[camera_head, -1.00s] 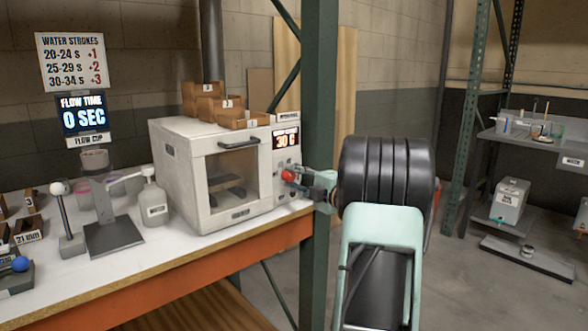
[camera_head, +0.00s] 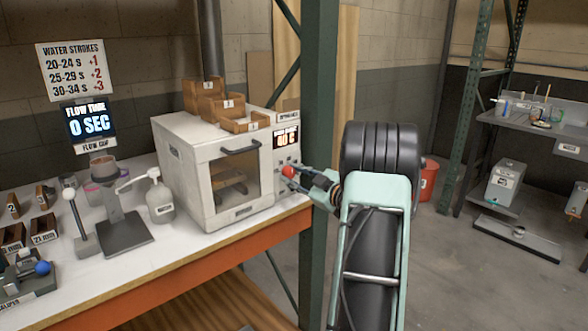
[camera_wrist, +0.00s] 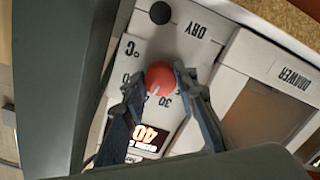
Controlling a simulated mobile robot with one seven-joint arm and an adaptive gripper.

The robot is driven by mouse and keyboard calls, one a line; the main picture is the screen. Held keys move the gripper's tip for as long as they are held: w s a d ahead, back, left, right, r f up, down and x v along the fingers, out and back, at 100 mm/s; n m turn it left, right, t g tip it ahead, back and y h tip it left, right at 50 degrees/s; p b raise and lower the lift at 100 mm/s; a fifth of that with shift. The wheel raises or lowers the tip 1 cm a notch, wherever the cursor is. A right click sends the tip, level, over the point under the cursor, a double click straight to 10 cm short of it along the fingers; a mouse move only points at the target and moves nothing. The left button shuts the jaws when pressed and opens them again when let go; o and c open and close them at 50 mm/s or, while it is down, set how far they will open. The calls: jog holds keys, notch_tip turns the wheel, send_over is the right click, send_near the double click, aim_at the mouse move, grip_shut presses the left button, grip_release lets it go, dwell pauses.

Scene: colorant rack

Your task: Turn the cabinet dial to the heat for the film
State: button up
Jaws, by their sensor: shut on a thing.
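The white drying cabinet (camera_head: 235,195) stands on the bench, with its control panel at its right front edge. Its red round dial (camera_head: 288,171) also shows in the wrist view (camera_wrist: 160,76), with a pale pointer mark on it. My gripper (camera_head: 301,177) reaches the dial from the right; in the wrist view my gripper (camera_wrist: 160,85) has one finger on each side of the dial and is shut on it. The lit display (camera_head: 286,137) reads 40; it also shows upside down as 40 in the wrist view (camera_wrist: 145,137). Some of the scale numbers are hidden by the fingers.
A green steel post (camera_head: 320,130) rises close beside the cabinet's right side and my arm. A black knob (camera_wrist: 160,13) sits beside the dial on the panel. A spray bottle (camera_head: 160,198) and a flow cup stand (camera_head: 122,215) are left of the cabinet. A sign (camera_head: 75,68) lists water strokes.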

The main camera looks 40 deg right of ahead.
jog(key=shift+m+p, duration=0.35)
jog(key=shift+m, duration=0.15)
jog(key=o, duration=1.2)
jog(key=shift+c, duration=0.2)
jog(key=s, duration=1.2)
jog(key=shift+d+r, duration=0.3)
jog(key=shift+d, duration=0.15)
